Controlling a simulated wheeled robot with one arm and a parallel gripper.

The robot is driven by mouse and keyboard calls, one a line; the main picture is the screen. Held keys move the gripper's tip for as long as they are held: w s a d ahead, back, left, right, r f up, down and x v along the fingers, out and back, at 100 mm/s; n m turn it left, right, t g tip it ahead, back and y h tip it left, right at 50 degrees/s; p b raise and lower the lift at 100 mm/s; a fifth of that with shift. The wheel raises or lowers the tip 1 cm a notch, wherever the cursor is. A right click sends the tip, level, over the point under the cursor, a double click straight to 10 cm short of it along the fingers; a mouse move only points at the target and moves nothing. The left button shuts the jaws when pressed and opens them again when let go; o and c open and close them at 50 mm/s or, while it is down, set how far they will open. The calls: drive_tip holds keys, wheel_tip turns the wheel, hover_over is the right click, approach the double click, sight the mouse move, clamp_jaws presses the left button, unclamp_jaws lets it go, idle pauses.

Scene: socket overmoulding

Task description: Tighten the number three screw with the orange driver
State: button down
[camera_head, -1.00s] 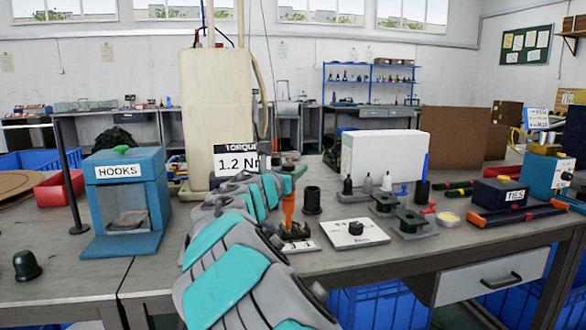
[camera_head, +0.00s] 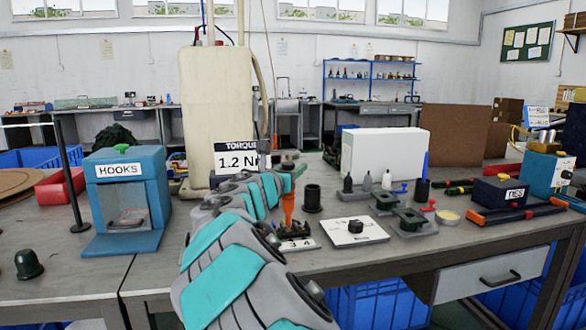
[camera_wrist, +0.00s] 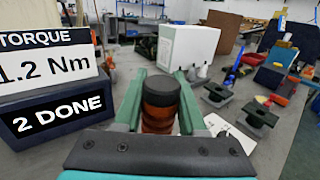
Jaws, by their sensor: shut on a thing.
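The orange driver (camera_head: 288,207) stands upright in the head view, its tip down at a dark part on a small white plate (camera_head: 298,244) marked with numbers, of which 3 and 4 show. In the wrist view the driver (camera_wrist: 158,105) has a black cap and an orange ribbed grip. My gripper (camera_wrist: 160,98) is shut on the driver, with a green finger on each side. The gripper (camera_head: 290,178) also shows in the head view. The screws and the driver's tip contact are too small or hidden to tell. A torque display (camera_wrist: 45,65) reads 1.2 Nm and 2 DONE.
A black cup (camera_head: 312,199) stands close right of the driver. A white plate with a black knob (camera_head: 354,232) and green fixtures (camera_head: 408,221) lie further right. A white box (camera_head: 384,158) stands behind. The blue HOOKS box (camera_head: 124,200) is at left.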

drive_tip(key=shift+f, duration=0.6)
idle(2.2)
drive_tip(key=shift+r, duration=2.55)
drive_tip(key=shift+a, duration=0.1)
